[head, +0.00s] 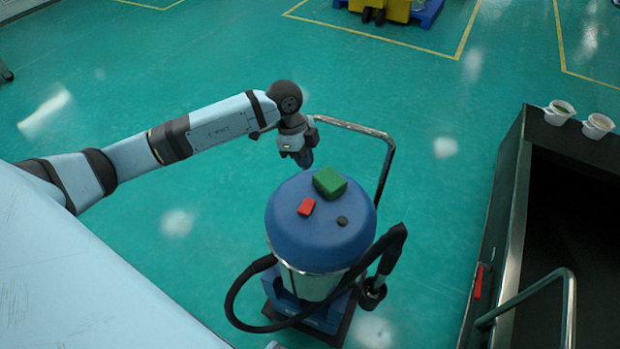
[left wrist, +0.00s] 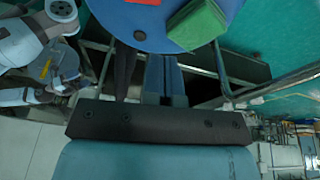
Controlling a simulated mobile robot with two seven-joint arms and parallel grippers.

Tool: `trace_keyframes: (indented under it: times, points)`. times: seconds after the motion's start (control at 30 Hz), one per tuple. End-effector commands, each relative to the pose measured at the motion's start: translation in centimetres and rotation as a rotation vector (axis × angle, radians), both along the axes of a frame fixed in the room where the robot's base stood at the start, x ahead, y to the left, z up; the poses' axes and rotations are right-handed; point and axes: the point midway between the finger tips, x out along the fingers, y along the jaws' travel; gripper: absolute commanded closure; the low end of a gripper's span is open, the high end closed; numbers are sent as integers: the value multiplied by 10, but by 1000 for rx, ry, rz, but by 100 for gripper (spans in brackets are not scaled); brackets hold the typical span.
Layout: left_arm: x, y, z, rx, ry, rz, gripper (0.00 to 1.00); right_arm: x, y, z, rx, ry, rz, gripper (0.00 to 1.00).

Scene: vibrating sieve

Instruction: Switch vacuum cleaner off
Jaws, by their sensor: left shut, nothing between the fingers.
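The vacuum cleaner (head: 290,225) stands on the floor, with a blue domed lid, a metal drum and a black hose. On its lid are a red button (head: 306,206), a green block (head: 330,183) and a small dark knob (head: 342,221). My left gripper (head: 305,160) is shut and empty, behind and above the lid, apart from the red and green parts. In the left wrist view, the shut fingers (left wrist: 165,75) point toward the blue lid (left wrist: 150,32). The red button (left wrist: 143,2) is cut off at the top edge there; the green block (left wrist: 198,24) is right of it.
A metal push handle (head: 388,160) rises behind the lid, close to my left gripper. A dark bench (head: 515,200) with two white cups (head: 559,112) on its edge stands at the right. Green floor left of the cleaner is clear.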

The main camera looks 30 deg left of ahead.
Motion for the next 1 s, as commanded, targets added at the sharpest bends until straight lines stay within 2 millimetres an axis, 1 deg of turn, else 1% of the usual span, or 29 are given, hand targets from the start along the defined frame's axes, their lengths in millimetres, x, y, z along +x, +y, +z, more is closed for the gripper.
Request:
trace_keyframes:
  times: [0.03, 0.1, 0.23, 0.5, 0.83, 0.87, 0.93, 0.97, 1.0]
  points:
    - [2, 3, 8, 1, -4, 0, 100, 1, 1, -1, 3, -1, 0, 0]
    - [3, 5, 16, -1, -2, 1, 100, 1, 3, 0, 5, -2, -1, 0]
    - [5, 8, 24, 0, -1, 0, 100, 2, 3, 1, 7, -4, -1, 0]
    - [5, 8, 26, -1, 0, 0, 100, 3, 3, 4, 7, -9, -1, 0]
    - [4, 8, 25, -3, 0, -2, 100, 2, 1, 2, 3, -6, -2, 0]
    - [4, 6, 25, -11, 0, -7, 100, 2, 0, 2, 2, -7, -1, 0]
    - [-1, -6, 22, -60, -3, -38, 100, 2, 0, 3, 2, -5, -1, 0]
    - [-4, -14, 21, -98, -7, -62, 100, 2, 0, 4, 1, -4, -1, 0]
    - [-11, -30, 19, -170, -16, -102, 100, 1, 0, 6, 1, -3, -1, 0]
